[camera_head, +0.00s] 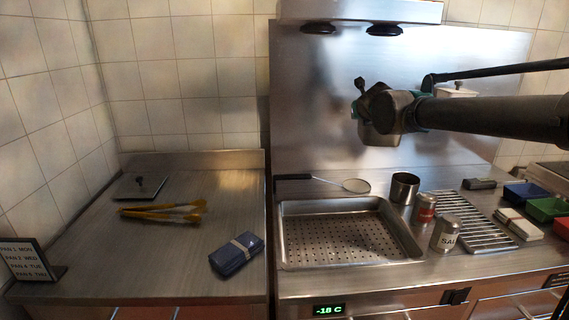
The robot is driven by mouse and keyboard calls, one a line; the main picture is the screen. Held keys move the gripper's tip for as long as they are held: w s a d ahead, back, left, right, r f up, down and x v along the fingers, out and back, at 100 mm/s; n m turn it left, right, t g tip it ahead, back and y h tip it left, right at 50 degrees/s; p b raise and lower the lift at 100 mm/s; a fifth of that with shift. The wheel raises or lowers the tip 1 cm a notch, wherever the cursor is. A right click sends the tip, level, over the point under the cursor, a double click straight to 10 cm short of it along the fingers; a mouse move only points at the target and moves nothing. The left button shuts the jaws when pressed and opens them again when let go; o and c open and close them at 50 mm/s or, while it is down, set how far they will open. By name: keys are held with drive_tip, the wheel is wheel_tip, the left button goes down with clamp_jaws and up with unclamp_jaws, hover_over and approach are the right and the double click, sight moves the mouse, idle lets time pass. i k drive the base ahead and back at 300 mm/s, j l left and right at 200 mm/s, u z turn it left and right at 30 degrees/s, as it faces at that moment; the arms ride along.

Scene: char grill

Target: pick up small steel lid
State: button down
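A small flat steel lid (139,188) with a black knob lies on the left steel counter, near its back left corner. My gripper (366,104) is raised at the upper right, in front of the steel backsplash. It is well apart from the lid, far to its right and higher. The gripper is seen small and partly behind my own arm, so I cannot make out the gap between its fingers. I see nothing clearly held in it.
Yellow tongs (162,213) lie just in front of the lid. A blue folded cloth (236,254) and a sign (28,262) stand nearer the front.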

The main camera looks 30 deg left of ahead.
sight(136, 186)
drive_tip(key=k+j, duration=0.15)
drive_tip(key=j, duration=0.15)
drive_tip(key=k+j+u, duration=0.1)
drive_tip(key=j, duration=0.2)
drive_tip(key=k+j, duration=0.15)
drive_tip(key=j, duration=0.15)
drive_tip(key=k+j+u, duration=0.1)
drive_tip(key=j, duration=0.75)
drive_tip(key=k+u, duration=0.05)
drive_tip(key=k, duration=0.05)
